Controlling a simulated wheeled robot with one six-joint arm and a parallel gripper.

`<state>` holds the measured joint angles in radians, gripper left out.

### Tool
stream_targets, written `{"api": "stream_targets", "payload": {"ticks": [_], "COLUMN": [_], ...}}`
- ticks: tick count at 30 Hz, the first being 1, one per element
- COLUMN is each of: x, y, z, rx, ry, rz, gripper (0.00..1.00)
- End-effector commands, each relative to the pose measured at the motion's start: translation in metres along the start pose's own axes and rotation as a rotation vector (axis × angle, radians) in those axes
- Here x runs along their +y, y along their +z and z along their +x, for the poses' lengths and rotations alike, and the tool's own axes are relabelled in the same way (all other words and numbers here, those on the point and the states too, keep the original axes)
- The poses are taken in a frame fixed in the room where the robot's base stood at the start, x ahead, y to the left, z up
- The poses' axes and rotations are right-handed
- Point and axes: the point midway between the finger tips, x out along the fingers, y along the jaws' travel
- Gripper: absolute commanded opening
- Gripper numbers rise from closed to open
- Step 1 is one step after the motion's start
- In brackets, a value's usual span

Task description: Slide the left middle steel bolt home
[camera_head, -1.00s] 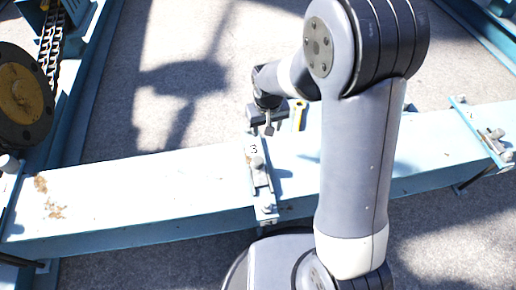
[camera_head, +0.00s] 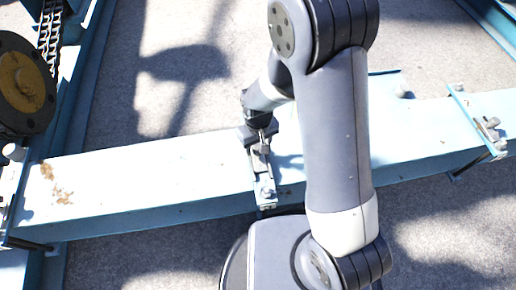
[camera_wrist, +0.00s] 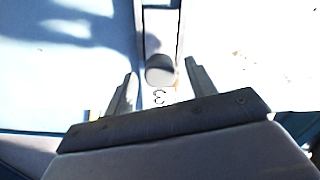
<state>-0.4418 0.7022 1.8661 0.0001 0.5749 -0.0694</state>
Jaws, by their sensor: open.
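A steel bolt's grey rounded knob (camera_wrist: 161,70) shows in the wrist view on a narrow strip crossing the pale blue beam, with the number 3 (camera_wrist: 160,97) marked on the near side. My gripper (camera_wrist: 161,76) is open, one finger on each side of the knob; I cannot tell whether either finger touches it. In the head view my gripper (camera_head: 258,128) is over the far end of the middle bracket (camera_head: 265,188). The gripper and wrist hide the knob and the number there.
The pale blue beam (camera_head: 140,185) runs across the head view. Other brackets with bolts stand at its right end (camera_head: 490,126) and left end (camera_head: 14,153). A dark reel flange with a yellow hub (camera_head: 22,82) is at the upper left. Concrete floor lies around the beam.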

Motion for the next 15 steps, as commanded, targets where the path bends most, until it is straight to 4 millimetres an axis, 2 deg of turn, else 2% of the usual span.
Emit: {"api": "stream_targets", "payload": {"ticks": [1, 5, 15], "x": [0.000, 0.000, 0.000], "y": [0.000, 0.000, -0.001], "z": [0.008, 0.017, 0.019], "rx": [-0.001, 0.000, 0.002], "ry": [0.000, 0.000, 0.000], "rz": [0.000, 0.000, 0.000], "gripper": [0.53, 0.53, 0.52]}}
